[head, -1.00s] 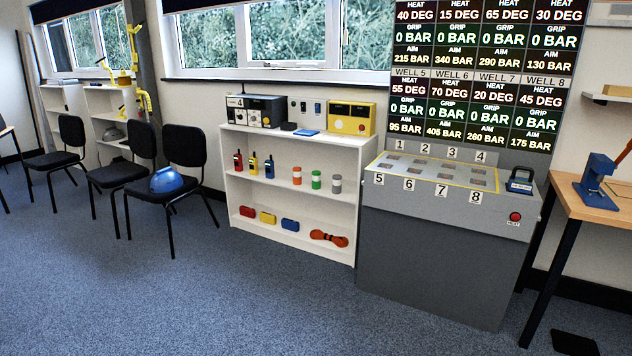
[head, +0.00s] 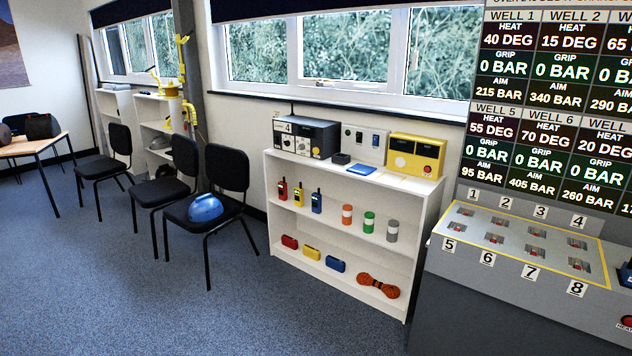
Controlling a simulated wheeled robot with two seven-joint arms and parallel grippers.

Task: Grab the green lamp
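A small upright green cylinder with a pale band (head: 369,222) stands on the middle shelf of the white shelf unit (head: 428,222). It is the only green item I see on the shelves, and I cannot tell for sure that it is a lamp. An orange cylinder (head: 347,215) stands to its left and a grey one (head: 393,231) to its right, both apart from it. Neither of my grippers is in view.
Radios, such as the yellow one (head: 299,194), stand on the same shelf. A grey well console (head: 520,290) stands close on the right, chairs (head: 226,170) on the left. The blue carpet (head: 250,320) in front is clear.

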